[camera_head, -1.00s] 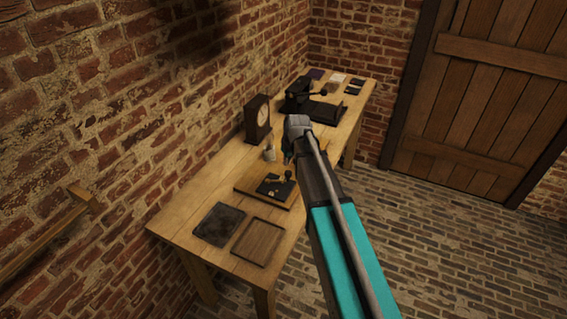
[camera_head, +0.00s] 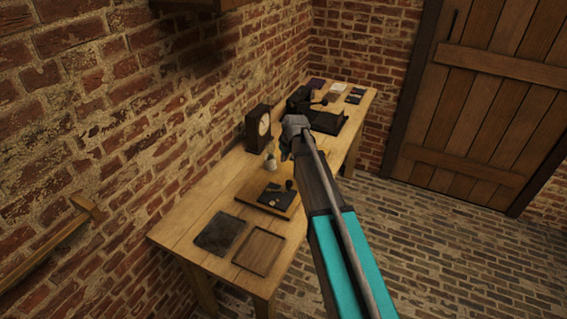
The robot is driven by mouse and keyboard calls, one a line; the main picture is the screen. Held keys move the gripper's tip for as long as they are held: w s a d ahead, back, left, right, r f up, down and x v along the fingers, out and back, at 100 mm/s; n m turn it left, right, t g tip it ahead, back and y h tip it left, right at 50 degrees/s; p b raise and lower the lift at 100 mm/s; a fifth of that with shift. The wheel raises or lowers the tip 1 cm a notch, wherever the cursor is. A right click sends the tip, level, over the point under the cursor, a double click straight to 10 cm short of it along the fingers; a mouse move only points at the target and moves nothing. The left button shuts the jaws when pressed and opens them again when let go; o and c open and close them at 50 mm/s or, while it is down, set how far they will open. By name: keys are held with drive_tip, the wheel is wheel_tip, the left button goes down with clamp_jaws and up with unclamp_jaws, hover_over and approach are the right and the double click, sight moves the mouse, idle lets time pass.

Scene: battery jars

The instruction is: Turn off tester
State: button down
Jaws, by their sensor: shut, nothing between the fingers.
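What looks like the tester is a wooden board (camera_head: 249,190) with a small black switch plate (camera_head: 272,198) on it, near the middle of the table. A dark knob (camera_head: 289,184) shows at the plate's right side; the exact lever position is too small to tell. My gripper (camera_head: 285,155) is above and behind the board as seen here, apart from the switch. It is shut and empty, and its fingertips are partly hidden by my own arm. A small pale jar (camera_head: 270,163) stands just left of my gripper.
A dark boxed dial (camera_head: 259,128) stands behind against the brick wall. A dark tray (camera_head: 220,233) and a brown tray (camera_head: 260,251) lie at the near end.

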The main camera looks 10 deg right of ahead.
drive_tip(key=shift+b+x, duration=4.55)
drive_tip(key=shift+x, duration=0.45)
drive_tip(key=shift+s+d+r, duration=0.1)
drive_tip(key=shift+s+d, duration=0.2)
drive_tip(key=shift+s, duration=0.35)
drive_tip(key=shift+s+d, duration=0.25)
drive_tip(key=shift+s, duration=0.4)
drive_tip(key=shift+s+d+r, duration=0.1)
drive_tip(key=shift+s+d, duration=0.2)
drive_tip(key=shift+s, duration=0.35)
drive_tip(key=shift+a, duration=0.15)
drive_tip(key=shift+d, duration=0.25)
drive_tip(key=shift+s+d, duration=0.1)
drive_tip(key=shift+d, duration=0.05)
